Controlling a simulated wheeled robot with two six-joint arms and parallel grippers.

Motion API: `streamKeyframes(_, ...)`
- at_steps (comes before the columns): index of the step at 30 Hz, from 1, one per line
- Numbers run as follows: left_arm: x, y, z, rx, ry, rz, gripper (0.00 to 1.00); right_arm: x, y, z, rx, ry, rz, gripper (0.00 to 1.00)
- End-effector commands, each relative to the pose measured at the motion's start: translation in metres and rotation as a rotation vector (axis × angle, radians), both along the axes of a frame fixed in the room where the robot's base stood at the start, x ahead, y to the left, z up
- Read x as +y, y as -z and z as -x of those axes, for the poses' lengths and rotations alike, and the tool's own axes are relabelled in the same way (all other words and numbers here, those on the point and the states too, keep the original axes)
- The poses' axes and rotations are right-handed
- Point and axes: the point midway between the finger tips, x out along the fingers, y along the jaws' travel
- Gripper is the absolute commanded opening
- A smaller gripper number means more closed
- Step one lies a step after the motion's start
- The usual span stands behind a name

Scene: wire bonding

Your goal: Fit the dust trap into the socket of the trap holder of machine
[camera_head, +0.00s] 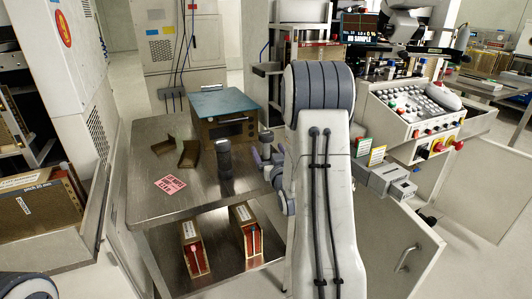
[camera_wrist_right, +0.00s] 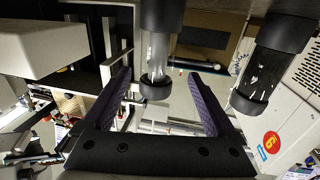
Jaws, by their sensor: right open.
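A dust trap, a clear tube with black caps (camera_wrist_right: 157,50), shows between the spread purple fingers of my right gripper (camera_wrist_right: 155,92) in the right wrist view. The fingers do not visibly touch it. A second similar tube (camera_wrist_right: 272,62) is to its right. In the head view, one dark cylinder (camera_head: 224,160) stands upright on the cart, and another (camera_head: 266,141) is close to my right gripper (camera_head: 266,158), partly hidden by my arm. The right gripper is open. I cannot pick out the trap holder's socket for sure; a grey fixture (camera_head: 385,181) is on the machine's front. My left gripper is not in view.
The machine's control panel (camera_head: 412,115) is at right. The cart's front left is clear.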

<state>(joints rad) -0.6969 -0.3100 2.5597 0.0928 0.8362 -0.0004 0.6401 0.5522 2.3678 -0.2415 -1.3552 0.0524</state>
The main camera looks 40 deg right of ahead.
Motion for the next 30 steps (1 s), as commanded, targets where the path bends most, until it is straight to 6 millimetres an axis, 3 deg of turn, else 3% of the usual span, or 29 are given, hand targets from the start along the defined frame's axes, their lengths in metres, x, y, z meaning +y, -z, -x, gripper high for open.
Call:
streamKeyframes(7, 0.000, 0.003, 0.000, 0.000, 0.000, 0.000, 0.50, -0.018, -0.002, -0.032, -0.002, -0.001, 0.001, 0.92)
streamKeyframes(16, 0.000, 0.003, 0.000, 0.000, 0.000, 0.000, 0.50, -0.020, -0.002, -0.038, 0.000, -0.001, 0.000, 0.92)
streamKeyframes(17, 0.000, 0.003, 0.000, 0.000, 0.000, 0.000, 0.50, -0.020, -0.002, -0.037, 0.000, -0.001, 0.000, 0.88)
streamKeyframes(21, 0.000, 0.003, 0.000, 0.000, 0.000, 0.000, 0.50, -0.020, -0.002, -0.037, 0.000, -0.001, 0.000, 0.34)
streamKeyframes(24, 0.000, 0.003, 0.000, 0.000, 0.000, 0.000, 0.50, -0.020, -0.002, -0.037, 0.000, -0.001, 0.000, 0.00)
streamKeyframes(30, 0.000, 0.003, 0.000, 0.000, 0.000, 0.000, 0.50, -0.020, -0.003, -0.037, -0.002, -0.001, 0.001, 0.00)
